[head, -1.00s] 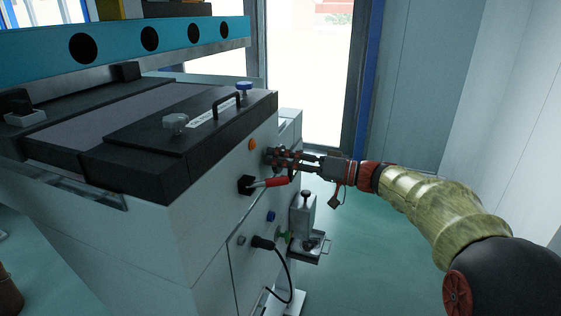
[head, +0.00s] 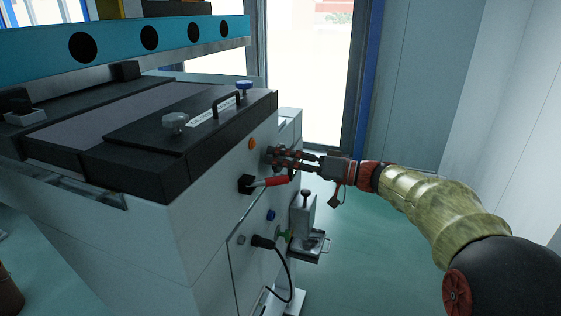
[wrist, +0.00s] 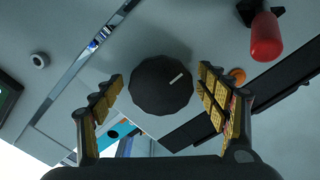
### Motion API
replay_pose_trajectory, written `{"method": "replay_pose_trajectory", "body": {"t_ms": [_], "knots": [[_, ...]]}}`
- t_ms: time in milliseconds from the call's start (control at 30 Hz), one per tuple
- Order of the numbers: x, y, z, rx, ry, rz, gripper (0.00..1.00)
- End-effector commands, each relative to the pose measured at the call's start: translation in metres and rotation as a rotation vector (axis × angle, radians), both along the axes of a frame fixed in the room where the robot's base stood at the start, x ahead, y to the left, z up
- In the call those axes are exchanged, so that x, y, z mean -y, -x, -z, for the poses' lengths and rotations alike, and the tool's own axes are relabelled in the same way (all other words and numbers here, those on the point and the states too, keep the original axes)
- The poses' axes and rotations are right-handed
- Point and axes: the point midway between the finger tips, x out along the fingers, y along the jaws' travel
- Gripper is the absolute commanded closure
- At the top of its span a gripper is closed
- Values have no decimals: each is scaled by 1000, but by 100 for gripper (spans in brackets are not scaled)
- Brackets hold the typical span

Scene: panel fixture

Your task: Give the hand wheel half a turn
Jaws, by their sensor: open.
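The hand wheel is a dark, faceted round knob (wrist: 161,92) with a white pointer line, seen face-on in the wrist view. The line points to the upper right. My gripper (wrist: 160,86) is open, with one finger on each side of the wheel. A gap shows between the wheel and the left finger; the right finger is close to its rim, and contact is unclear. In the head view my gripper (head: 286,160) is at the side panel of the grey machine (head: 207,215), and its fingers largely hide the wheel.
A red-handled lever (head: 277,181) sits just below my gripper, and also shows in the wrist view (wrist: 265,38). An orange button (head: 252,143) is beside the fingers. Lower are a blue button (head: 270,215), a plugged black cable (head: 289,273) and a small bracketed device (head: 304,220). Floor on the right is clear.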

Motion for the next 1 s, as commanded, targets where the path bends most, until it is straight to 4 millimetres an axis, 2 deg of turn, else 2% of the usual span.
{"method": "replay_pose_trajectory", "body": {"t_ms": [167, 267, 700, 833, 1000], "knots": [[2, 0, -1, 1, 0, 1, 26], [9, 2, -1, 1, -1, 2, 26], [87, 30, 0, 0, 0, 4, 26], [103, 36, 0, 0, 0, 3, 26], [112, 40, 0, 0, 0, 0, 26]]}}
